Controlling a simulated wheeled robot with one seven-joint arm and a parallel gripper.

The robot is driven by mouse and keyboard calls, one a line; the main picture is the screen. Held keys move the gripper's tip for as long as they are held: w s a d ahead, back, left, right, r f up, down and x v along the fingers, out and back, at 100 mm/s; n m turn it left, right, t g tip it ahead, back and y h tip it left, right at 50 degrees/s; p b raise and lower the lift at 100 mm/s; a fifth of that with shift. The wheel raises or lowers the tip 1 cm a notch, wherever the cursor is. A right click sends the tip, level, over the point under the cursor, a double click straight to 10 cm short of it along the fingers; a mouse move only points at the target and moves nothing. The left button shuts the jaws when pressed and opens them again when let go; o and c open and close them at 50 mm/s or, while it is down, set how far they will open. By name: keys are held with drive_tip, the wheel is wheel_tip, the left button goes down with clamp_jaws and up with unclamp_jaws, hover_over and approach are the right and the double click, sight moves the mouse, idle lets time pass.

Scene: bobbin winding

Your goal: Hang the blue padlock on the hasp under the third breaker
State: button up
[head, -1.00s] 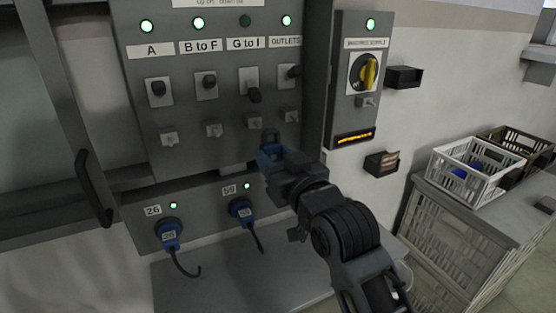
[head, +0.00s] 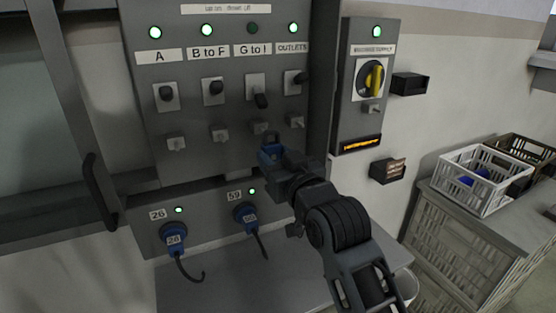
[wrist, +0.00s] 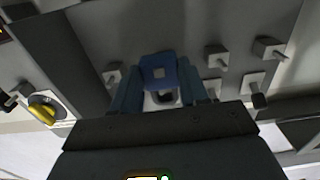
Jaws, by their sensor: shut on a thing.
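The blue padlock (head: 270,157) is in my gripper (head: 277,155), its dark shackle pointing up. My gripper is shut on it, in front of the panel. In the wrist view the padlock (wrist: 159,70) sits between the blue fingers (wrist: 160,88). The third breaker (head: 257,90), labelled G to I, has its lever down and its lamp dark. The hasp under it (head: 258,127) is small and grey. In the head view the shackle shows just below and right of this hasp. I cannot tell the depth gap between them; in the wrist view the padlock seems to hide the hasp.
Neighbouring hasps stick out under B to F (head: 220,131) and OUTLETS (head: 296,121). A box with a yellow rotary switch (head: 374,78) stands to the right. Blue plugs (head: 245,216) sit below. A white crate (head: 478,185) stands on the cabinet at right.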

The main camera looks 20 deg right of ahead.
drive_tip(key=shift+w, duration=0.6)
drive_tip(key=shift+w, duration=0.35)
drive_tip(key=shift+w, duration=0.65)
drive_tip(key=shift+w+b, duration=0.3)
drive_tip(key=shift+w, duration=0.05)
drive_tip(key=shift+w, duration=0.35)
drive_tip(key=shift+f+b, duration=0.3)
drive_tip(key=shift+f, duration=0.25)
idle(0.7)
drive_tip(key=o, duration=1.3)
drive_tip(key=shift+c, duration=0.2)
drive_tip(key=shift+r, duration=0.1)
